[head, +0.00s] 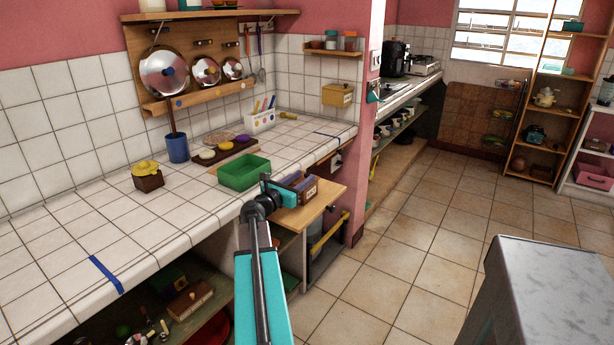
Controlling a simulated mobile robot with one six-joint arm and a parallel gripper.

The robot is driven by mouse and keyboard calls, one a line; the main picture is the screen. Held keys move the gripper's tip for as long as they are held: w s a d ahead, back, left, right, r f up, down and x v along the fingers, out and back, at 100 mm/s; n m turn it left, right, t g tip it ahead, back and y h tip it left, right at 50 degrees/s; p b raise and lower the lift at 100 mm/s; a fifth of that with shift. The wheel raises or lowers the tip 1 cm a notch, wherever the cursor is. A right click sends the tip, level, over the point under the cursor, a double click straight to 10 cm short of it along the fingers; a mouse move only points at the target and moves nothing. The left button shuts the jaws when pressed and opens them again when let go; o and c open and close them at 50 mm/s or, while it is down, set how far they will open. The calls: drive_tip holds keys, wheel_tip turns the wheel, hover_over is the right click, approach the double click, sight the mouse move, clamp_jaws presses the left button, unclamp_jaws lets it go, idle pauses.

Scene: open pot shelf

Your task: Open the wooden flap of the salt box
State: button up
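A small yellow box (338,96) with a label on its front hangs on the white tiled wall past the far end of the counter. It looks like the salt box; its top flap (339,87) appears to lie down, closed. My gripper (303,184) is at the counter's front edge, lower than the yellow box and well apart from it.
A green tray (244,172), a board with food (224,152) and a white utensil holder (260,121) stand on the counter (110,190). A small wall shelf with jars (332,50) is above the yellow box.

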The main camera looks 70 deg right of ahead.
sight(307, 174)
drive_tip(key=shift+x, duration=1.6)
